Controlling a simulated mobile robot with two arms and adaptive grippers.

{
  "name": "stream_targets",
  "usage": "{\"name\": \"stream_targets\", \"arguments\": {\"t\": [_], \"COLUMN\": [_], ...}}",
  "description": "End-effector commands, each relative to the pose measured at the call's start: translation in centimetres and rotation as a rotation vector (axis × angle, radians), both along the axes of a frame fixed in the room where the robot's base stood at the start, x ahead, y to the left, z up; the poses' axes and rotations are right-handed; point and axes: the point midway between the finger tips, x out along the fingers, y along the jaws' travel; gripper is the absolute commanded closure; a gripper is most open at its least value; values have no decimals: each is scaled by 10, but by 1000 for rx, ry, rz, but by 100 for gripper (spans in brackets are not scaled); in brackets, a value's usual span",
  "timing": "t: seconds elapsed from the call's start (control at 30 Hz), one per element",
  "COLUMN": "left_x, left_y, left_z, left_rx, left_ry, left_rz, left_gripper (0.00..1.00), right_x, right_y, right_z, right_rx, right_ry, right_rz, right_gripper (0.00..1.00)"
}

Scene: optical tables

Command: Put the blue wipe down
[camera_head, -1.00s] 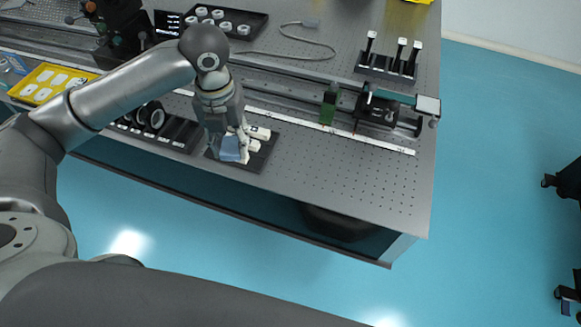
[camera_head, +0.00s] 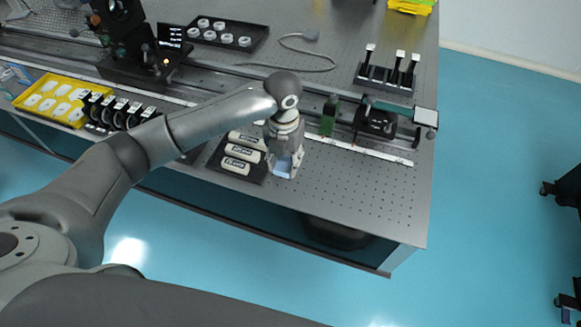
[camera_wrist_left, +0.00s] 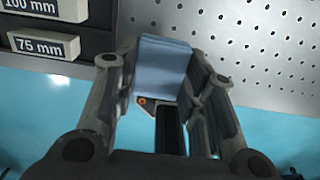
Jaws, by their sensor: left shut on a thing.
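The blue wipe (camera_head: 283,169) is a small light-blue folded block. My left gripper (camera_head: 285,160) is shut on it, just right of the black tray with white labelled blocks. In the left wrist view the wipe (camera_wrist_left: 165,65) sits between the two fingers of the left gripper (camera_wrist_left: 165,85), with the perforated table top (camera_wrist_left: 250,45) behind it. I cannot tell whether the wipe touches the table. My right gripper is not in view.
The black tray (camera_head: 219,166) holds white labelled blocks beside the gripper. A rail with a green part (camera_head: 328,115) and a dark mount (camera_head: 377,118) runs behind. The perforated table top (camera_head: 350,190) is clear to the right, up to its front edge.

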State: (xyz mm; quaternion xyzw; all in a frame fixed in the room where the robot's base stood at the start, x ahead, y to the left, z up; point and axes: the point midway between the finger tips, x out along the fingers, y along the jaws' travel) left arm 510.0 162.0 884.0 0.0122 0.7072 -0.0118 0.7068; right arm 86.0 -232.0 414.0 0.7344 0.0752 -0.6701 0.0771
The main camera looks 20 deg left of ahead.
Motion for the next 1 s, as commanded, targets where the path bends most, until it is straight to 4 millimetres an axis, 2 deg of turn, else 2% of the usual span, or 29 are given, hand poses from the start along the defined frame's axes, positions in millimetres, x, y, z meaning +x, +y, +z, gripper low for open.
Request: {"name": "stream_targets", "arguments": {"t": [0.3,0.5,0.87,0.9,1.0], "left_x": [10,9,9,9,9], "left_y": [-14,-12,-12,-12,-12], "left_z": [-21,-49,-54,-53,-53], "left_rx": [1,2,1,0,0], "left_ry": [2,2,0,0,0], "left_rz": [0,0,0,-1,-1], "left_gripper": [84,84,84,59,46], "right_x": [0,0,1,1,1], "right_y": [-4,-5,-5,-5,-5], "right_z": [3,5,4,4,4], "right_rx": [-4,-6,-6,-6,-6], "right_ry": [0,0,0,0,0], "right_rz": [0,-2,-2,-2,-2], "right_gripper": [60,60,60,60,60]}}
